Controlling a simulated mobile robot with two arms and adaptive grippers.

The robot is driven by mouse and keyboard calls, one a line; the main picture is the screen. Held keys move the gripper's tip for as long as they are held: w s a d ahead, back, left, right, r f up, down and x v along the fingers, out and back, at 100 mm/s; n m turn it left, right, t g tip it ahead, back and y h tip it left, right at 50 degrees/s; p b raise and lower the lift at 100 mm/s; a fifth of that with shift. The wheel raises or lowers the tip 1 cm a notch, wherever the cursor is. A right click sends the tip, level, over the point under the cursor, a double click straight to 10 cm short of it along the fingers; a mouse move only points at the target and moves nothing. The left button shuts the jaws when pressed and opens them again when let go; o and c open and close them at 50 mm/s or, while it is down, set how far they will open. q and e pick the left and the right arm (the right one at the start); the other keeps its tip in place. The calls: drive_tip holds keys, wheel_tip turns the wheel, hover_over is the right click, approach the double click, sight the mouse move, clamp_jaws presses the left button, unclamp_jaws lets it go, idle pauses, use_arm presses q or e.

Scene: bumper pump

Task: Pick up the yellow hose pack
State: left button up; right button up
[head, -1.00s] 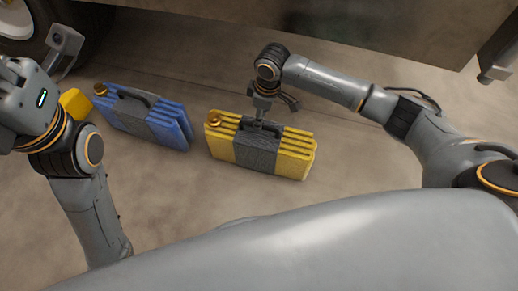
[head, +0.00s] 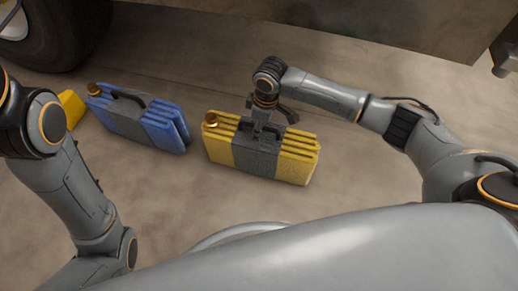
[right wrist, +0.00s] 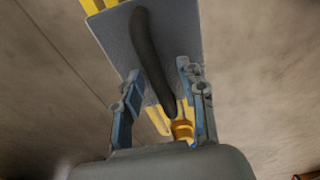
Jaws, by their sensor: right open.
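The yellow hose pack (head: 297,160), a ribbed case with a grey middle band and a brass cap, stands on the floor near the middle of the head view. My right gripper (head: 262,128) is over its top, at the handle. In the right wrist view, the dark handle (right wrist: 152,55) runs between the two open fingers of my right gripper (right wrist: 158,70). The fingers stand apart on either side of it, with gaps visible. The brass cap (right wrist: 182,130) shows between the finger bases. My left arm is at the left edge; its gripper is out of view.
A similar blue hose pack (head: 165,128) stands to the left of the yellow one. Another yellow object (head: 71,107) is partly hidden behind my left arm. A tyre (head: 65,35) and a vehicle's underside panel (head: 330,20) border the back. The floor in front is clear.

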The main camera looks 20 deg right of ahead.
clamp_jaws()
drive_tip(key=shift+w+r, duration=0.1)
drive_tip(key=shift+r, duration=0.05)
drive_tip(key=shift+r, duration=0.1)
